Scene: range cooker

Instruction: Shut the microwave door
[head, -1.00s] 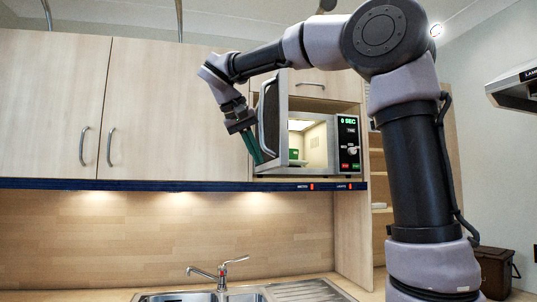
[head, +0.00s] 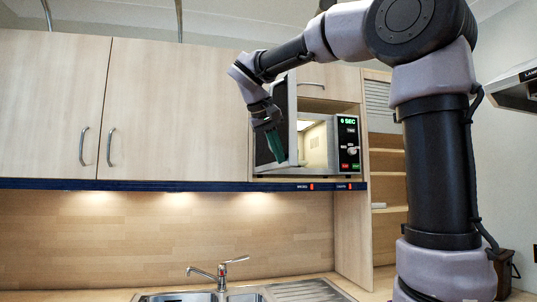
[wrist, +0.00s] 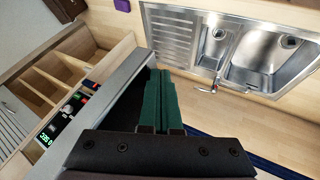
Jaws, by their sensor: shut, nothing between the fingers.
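The microwave (head: 348,140) sits in a cabinet niche, its cavity lit and partly visible. Its door (head: 292,115) is hinged on the left and stands ajar. My gripper (head: 279,157) is shut and empty, with its green fingers in front of the door's outer face. The fingers hide part of the door and its handle. In the wrist view the door (wrist: 112,88) shows as a grey slab left of my gripper (wrist: 161,84). The fingers look very close to the door; I cannot tell whether they touch it.
Closed wooden cabinets (head: 180,105) are on the left, above a dark shelf edge (head: 150,184). Open shelves (head: 385,185) are to the right of the microwave. A sink (head: 225,296) with a tap (head: 222,270) lies below. The space in front of the cabinets is free.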

